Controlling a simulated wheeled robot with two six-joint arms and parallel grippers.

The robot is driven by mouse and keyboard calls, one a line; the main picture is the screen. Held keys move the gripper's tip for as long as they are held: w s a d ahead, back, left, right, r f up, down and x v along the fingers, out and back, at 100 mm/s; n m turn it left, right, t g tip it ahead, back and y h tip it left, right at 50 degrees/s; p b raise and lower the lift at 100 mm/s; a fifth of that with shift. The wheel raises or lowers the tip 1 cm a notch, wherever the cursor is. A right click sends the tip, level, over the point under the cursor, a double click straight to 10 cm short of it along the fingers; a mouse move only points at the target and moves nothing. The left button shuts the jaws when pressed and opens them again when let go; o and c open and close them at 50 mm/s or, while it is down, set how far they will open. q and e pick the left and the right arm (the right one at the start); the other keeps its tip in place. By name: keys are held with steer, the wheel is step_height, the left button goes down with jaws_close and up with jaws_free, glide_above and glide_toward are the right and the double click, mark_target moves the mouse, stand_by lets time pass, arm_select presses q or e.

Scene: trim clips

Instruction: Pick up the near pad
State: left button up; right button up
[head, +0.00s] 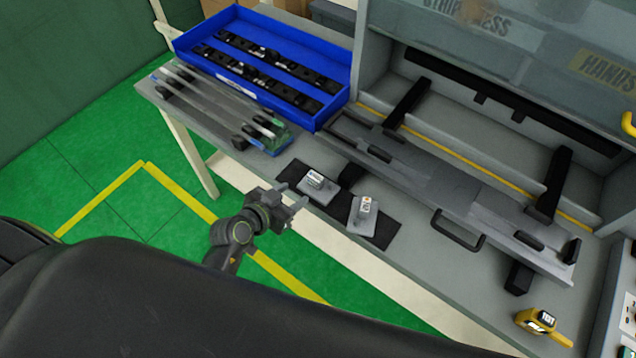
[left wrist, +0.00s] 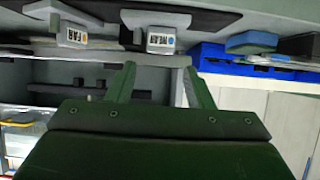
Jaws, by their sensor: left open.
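Two small light-grey pads with white, printed labels lie on a dark mat (head: 376,231) at the front edge of the bench. One pad (head: 314,184) is on the left and the other pad (head: 363,213) is on the right. I cannot tell from the labels which is the near one. My left gripper (head: 292,196) is open and empty, just off the bench edge and beside the left pad, not touching it. In the left wrist view one pad (left wrist: 160,41) shows beyond the gap between the fingers (left wrist: 159,72), and the other (left wrist: 73,36) is to its left.
A blue tray (head: 330,113) of dark clips stands at the back left, with clear strips (head: 215,95) before it. A long grey fixture (head: 450,190) with black handles lies behind the mat. A yellow device (head: 541,325) sits at the right. Open green floor lies left of the bench.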

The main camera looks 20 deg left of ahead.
mark_target(312, 180)
arm_select(q)
steer(key=shift+x, duration=4.7)
steer(key=shift+w+a+r, duration=0.1)
steer(key=shift+c, duration=0.5)
steer(key=c, duration=0.6)
steer(key=shift+r, duration=0.1)
